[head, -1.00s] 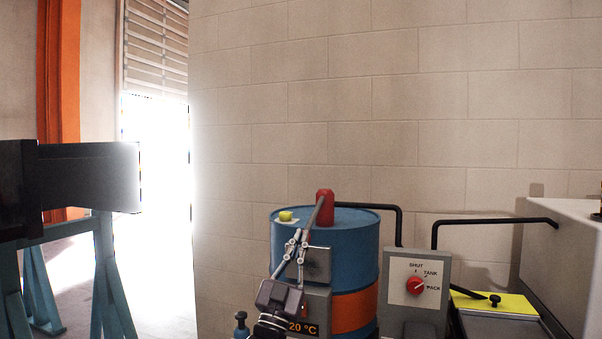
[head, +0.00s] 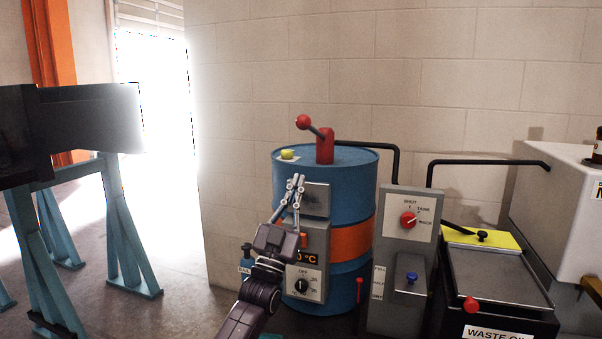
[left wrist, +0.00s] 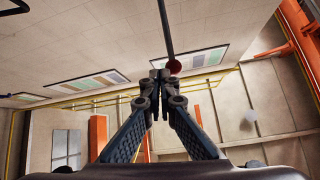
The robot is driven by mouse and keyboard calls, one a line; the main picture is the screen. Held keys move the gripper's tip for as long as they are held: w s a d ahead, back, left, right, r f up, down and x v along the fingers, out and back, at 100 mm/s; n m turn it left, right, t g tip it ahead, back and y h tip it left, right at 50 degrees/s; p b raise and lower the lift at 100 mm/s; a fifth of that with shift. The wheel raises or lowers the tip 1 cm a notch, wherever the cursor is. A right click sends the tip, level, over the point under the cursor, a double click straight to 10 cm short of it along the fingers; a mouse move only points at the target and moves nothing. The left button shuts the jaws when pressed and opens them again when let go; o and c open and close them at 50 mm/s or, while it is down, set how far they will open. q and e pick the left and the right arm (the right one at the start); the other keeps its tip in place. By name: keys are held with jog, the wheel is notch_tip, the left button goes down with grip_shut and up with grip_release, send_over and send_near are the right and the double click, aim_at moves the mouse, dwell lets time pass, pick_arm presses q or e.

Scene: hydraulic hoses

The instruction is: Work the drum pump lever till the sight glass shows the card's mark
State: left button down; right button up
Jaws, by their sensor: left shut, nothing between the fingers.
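The drum pump stands on a blue drum (head: 350,185) with an orange band. Its red pump body (head: 325,148) is on the drum top, and its grey lever (head: 315,131) tilts up to the left, ending in a red ball knob (head: 303,122). My left gripper (head: 296,180) is shut and empty in front of the drum, below the knob and apart from it in the head view. In the left wrist view the knob (left wrist: 174,67) shows just beyond the shut fingertips (left wrist: 160,75). I cannot make out the sight glass or the card's mark. My right gripper is not in view.
A grey selector panel (head: 408,218) with a red knob stands right of the drum. A heater box (head: 305,262) with a dial is on the drum's front. A waste oil bin (head: 497,280) is at the right. Blue trestles (head: 120,230) stand at the left.

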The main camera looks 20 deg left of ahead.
pick_arm(q)
jog(key=shift+w+f+v, duration=0.1)
jog(key=shift+w+v, duration=0.05)
jog(key=shift+v, duration=0.8)
jog(key=shift+w+f+v, duration=0.1)
jog(key=shift+f+v, duration=0.05)
jog(key=shift+v, duration=0.8)
jog(key=shift+w+f+v, duration=0.1)
jog(key=shift+w+v, duration=0.05)
jog(key=shift+v, duration=0.8)
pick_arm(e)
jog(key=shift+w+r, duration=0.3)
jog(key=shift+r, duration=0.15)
pick_arm(q)
jog(key=shift+a, duration=0.1)
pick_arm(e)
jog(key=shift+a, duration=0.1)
